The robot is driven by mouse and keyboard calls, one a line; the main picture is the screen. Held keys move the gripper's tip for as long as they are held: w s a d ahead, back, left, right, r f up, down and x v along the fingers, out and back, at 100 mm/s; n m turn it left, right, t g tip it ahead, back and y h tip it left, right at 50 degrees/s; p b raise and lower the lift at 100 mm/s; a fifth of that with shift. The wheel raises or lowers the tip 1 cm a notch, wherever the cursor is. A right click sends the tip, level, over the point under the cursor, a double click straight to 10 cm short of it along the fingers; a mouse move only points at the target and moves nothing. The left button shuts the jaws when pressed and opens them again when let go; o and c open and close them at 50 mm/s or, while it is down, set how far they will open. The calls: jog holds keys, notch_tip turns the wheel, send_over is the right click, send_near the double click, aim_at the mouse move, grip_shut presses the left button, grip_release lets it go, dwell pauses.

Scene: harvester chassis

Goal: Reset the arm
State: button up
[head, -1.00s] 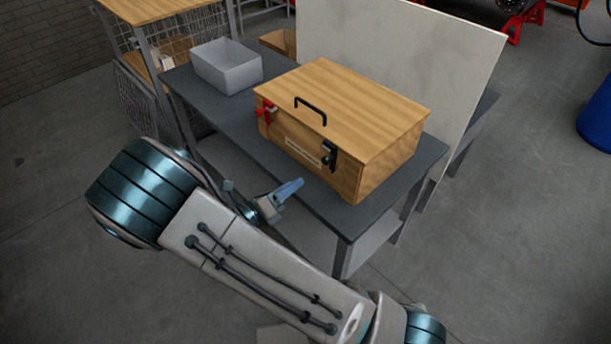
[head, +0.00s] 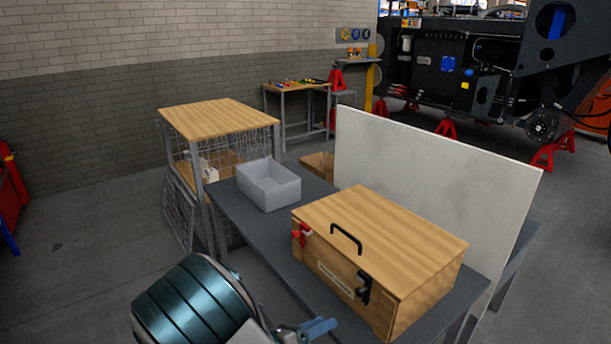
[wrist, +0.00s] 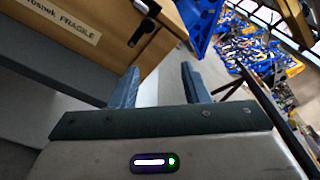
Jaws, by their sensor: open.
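My gripper (wrist: 158,88) shows in the wrist view with its two blue-grey fingers apart and nothing between them. In the head view part of it (head: 318,328) shows low at the front edge of the workbench, beside my teal arm joint (head: 195,305). A wooden box (head: 385,255) with a closed lid, a black handle and a black front latch stands on the bench. The gripper is in front of the box and apart from it. The box front with a "FRAGILE" label (wrist: 62,18) fills the upper left of the wrist view.
The dark workbench (head: 232,210) also holds an open grey bin (head: 270,190). A pale panel (head: 430,170) stands behind the box. A wood-topped wire cage shelf (head: 218,112) is at the left. A large machine (head: 480,70) stands behind.

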jog(key=s+d+r+m+g+y, duration=0.35)
jog(key=d+m+g, duration=0.2)
jog(key=m, duration=0.35)
jog(key=s+d+r+m+g+y, duration=0.2)
jog(key=s+d+m+g+y, duration=0.15)
jog(key=s+d+m, duration=0.35)
jog(key=s+r+m+t+y, duration=0.3)
jog(key=r+m+y, duration=0.4)
jog(key=m, duration=1)
notch_tip(320, 180, up, 2)
jog(key=shift+s+a+r+y+p, duration=0.25)
jog(key=shift+s+y+p, duration=0.2)
jog(key=shift+s, duration=0.2)
jog(key=shift+c, duration=0.6)
jog(key=shift+a, duration=0.1)
